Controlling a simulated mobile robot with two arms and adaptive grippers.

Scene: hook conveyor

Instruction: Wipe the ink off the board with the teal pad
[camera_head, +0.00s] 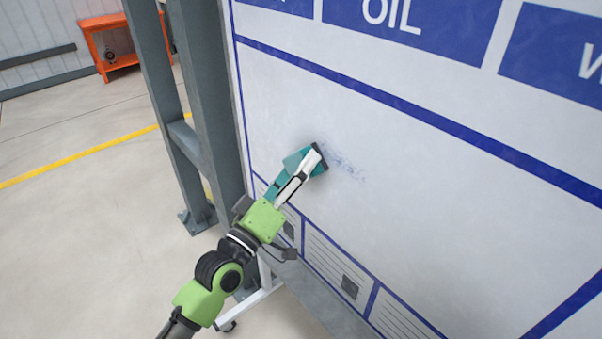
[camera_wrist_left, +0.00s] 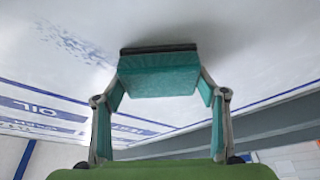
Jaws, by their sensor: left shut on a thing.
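My left gripper (camera_head: 296,178) is shut on the teal pad (camera_head: 294,160), at the lower left part of the white board (camera_head: 420,180). The pad's dark face meets or nearly meets the board; I cannot tell if it presses. A faint smear of blue ink (camera_head: 347,166) shows on the board just right of the pad. In the left wrist view the pad (camera_wrist_left: 158,80) sits between the two fingers, with its dark edge at the board (camera_wrist_left: 230,30). Ink specks (camera_wrist_left: 75,44) lie up and left of it there. My right gripper is not in view.
Grey steel posts (camera_head: 205,90) stand just left of the board. Blue lines and printed boxes (camera_head: 340,270) frame the board's blank area. An orange workbench (camera_head: 105,45) stands far back left. The floor with a yellow line (camera_head: 80,156) is open on the left.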

